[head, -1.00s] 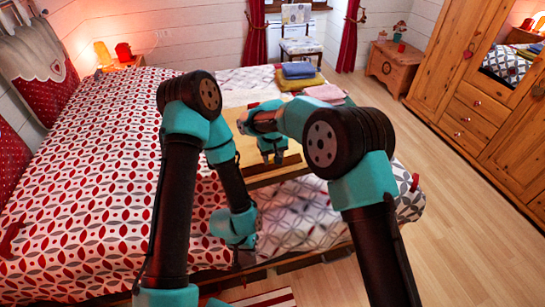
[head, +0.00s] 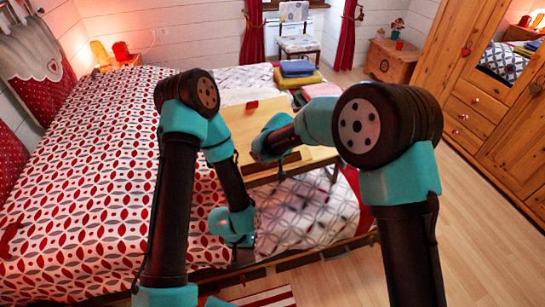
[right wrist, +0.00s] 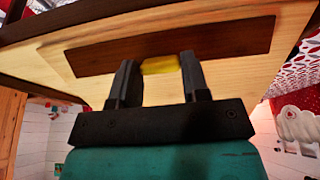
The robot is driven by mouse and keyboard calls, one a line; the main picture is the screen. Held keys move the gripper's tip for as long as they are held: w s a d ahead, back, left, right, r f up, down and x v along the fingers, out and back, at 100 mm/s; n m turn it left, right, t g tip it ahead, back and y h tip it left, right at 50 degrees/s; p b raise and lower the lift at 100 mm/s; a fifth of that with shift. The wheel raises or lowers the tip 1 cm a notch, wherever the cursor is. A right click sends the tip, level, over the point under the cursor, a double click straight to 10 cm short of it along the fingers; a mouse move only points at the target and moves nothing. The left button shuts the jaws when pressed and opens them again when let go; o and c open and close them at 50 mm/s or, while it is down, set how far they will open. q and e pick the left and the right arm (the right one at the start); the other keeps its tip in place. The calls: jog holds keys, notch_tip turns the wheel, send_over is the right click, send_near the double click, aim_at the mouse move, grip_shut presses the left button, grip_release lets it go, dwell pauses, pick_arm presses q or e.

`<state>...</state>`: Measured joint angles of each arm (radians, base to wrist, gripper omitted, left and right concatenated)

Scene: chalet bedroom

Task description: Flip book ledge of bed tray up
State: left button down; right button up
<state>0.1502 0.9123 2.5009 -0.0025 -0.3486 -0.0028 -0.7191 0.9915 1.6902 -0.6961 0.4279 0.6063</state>
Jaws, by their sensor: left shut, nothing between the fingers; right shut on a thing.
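The pale wooden bed tray (head: 305,155) stands on the bed, with a dark brown strip (head: 285,163) along its near part that looks like the book ledge. The strip (right wrist: 225,48) also crosses the right wrist view. My right gripper (right wrist: 158,72) is shut on a small yellow tab (right wrist: 160,64) at the strip's edge; how the tab joins the strip is unclear. In the head view my right forearm hides the fingers and part of the strip. My left gripper (head: 243,258) is low by the near bed edge, shut and empty, apart from the tray.
Folded towels (head: 298,75) lie at the tray's far right. A small red object (head: 252,104) is near the tray's far left. A patterned quilt (head: 80,170) covers the bed. A wooden wardrobe (head: 480,100) stands at right, with open floor (head: 480,240) before it.

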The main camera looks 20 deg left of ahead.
jog(key=shift+s, duration=0.2)
jog(key=o, duration=0.9)
jog(key=v, duration=1.7)
jog(key=shift+s+d+r, duration=0.1)
jog(key=shift+r, duration=0.05)
